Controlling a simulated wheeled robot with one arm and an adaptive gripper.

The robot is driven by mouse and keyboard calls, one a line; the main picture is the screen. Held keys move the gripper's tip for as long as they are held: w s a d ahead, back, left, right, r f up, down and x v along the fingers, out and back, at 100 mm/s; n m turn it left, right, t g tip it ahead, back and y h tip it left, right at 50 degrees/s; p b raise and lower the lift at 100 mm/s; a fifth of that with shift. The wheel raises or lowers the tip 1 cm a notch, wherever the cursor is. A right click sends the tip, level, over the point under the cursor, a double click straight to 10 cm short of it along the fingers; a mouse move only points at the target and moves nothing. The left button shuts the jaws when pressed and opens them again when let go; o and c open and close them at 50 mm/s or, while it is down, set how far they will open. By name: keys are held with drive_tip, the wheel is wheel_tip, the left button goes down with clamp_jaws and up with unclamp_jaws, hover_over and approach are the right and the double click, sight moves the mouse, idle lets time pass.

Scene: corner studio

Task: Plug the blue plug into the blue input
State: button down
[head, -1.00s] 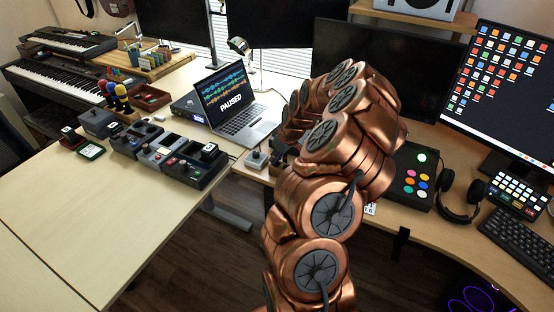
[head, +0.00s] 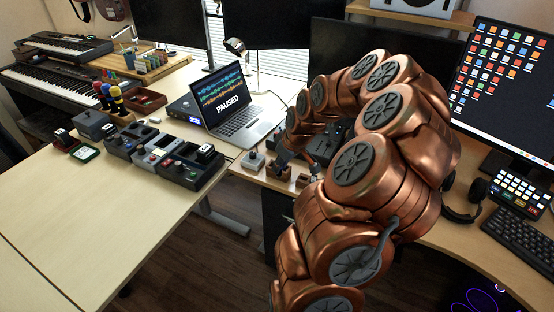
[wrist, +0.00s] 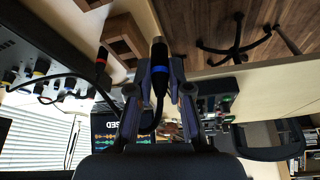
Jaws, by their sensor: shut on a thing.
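My gripper (wrist: 160,86) is shut on the blue plug (wrist: 159,70), a dark cable connector with a blue band and a metal tip pointing to the top of the wrist view. Its black cable curls down between the fingers. In the head view my gripper (head: 284,156) is above the desk by the wooden blocks; the plug is too small to make out there. I cannot tell which socket is the blue input.
A red-banded plug (wrist: 102,56) stands beside a wooden block (wrist: 122,38), close left of the held plug. Another wooden block (head: 303,180) is near the desk edge. A laptop (head: 226,100) and pedals (head: 190,165) stand left. A floor gap separates the desks.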

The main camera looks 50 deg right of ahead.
drive_tip(key=s+a+b, duration=0.1)
drive_tip(key=s+a, duration=0.3)
drive_tip(key=s, duration=0.2)
drive_tip(key=shift+s+a+r+b, duration=0.2)
drive_tip(key=shift+s+r+b, duration=0.1)
drive_tip(key=shift+s+r, duration=0.05)
drive_tip(key=w+a+f, duration=0.1)
drive_tip(key=w+a, duration=0.6)
drive_tip(key=a, duration=0.2)
drive_tip(key=w+a+f, duration=0.1)
drive_tip(key=w+a, duration=0.5)
drive_tip(key=a, duration=0.3)
drive_tip(key=w+a+f, duration=0.2)
drive_tip(key=w+a, duration=0.5)
drive_tip(key=a, duration=0.2)
drive_tip(key=shift+w+a, duration=0.25)
drive_tip(key=shift+w, duration=0.05)
drive_tip(key=shift+w+a, duration=0.15)
drive_tip(key=shift+a, duration=0.4)
